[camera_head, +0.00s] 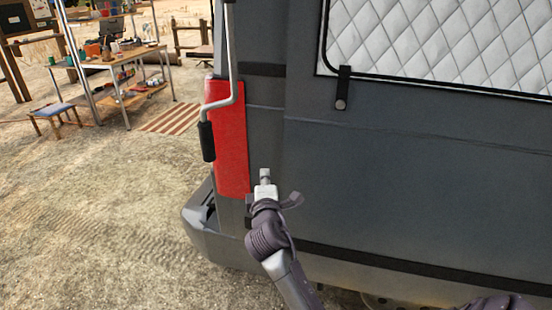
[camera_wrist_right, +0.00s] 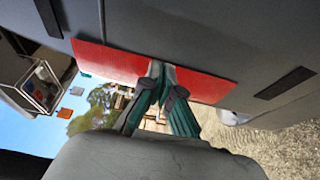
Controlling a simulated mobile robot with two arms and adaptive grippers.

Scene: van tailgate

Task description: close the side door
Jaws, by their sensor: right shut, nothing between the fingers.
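The grey side of the van (camera_head: 420,200) fills the right of the head view, with a quilted window cover (camera_head: 440,45) at its top. I cannot tell for sure which panel is the side door or how far it stands open. A red tail light (camera_head: 230,140) runs down the van's corner. My right gripper (camera_head: 264,174) is shut and empty, near the light's lower right edge. In the right wrist view its fingertips (camera_wrist_right: 161,68) overlap the red light (camera_wrist_right: 110,62); contact is unclear. My left gripper is not in view.
A metal crank rod with a black grip (camera_head: 207,141) hangs beside the tail light. The van's bumper (camera_head: 205,215) juts out at the lower left. A workbench (camera_head: 120,60) with tools and a stool (camera_head: 53,110) stand far left. The sandy ground between is open.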

